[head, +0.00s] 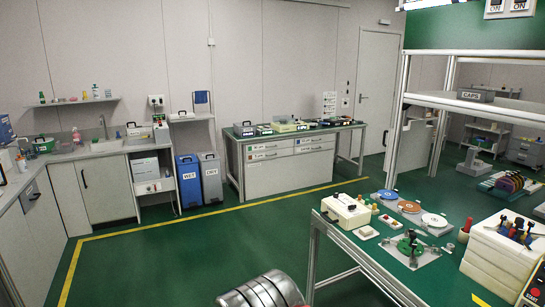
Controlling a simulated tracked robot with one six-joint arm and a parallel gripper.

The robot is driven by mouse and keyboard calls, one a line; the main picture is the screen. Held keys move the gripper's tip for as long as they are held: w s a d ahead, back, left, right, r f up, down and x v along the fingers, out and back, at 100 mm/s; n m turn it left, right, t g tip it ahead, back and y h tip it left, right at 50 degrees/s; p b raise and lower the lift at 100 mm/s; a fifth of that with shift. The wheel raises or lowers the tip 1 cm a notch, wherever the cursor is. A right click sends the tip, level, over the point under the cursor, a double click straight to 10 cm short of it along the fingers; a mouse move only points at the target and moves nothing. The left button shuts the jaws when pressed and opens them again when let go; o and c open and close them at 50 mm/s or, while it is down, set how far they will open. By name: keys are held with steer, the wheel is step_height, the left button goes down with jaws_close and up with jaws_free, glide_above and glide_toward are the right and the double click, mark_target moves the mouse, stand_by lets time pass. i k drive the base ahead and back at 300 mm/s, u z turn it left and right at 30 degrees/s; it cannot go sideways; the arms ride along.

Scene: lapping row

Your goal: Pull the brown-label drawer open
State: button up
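A green-topped bench (345,128) stands against the back wall. Under its top are several pale drawers in two columns. The upper left drawer (270,146) and lower left drawer (270,155) carry small labels and dark handles. The upper right drawer (314,140) and lower right drawer (314,148) look much the same. All of these look shut. The label colours are too small to read surely, so I cannot tell which drawer has the brown label.
Blue bin (189,182) and grey bin (211,180) stand left of the bench. A work table (330,232) with a white box (346,211) and discs fills the right foreground. Green floor (190,255), crossed by a yellow line (250,205), is open before the bench.

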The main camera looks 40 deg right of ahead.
mark_target(288, 151)
steer(key=z, duration=0.9)
steer(key=i, duration=3.95)
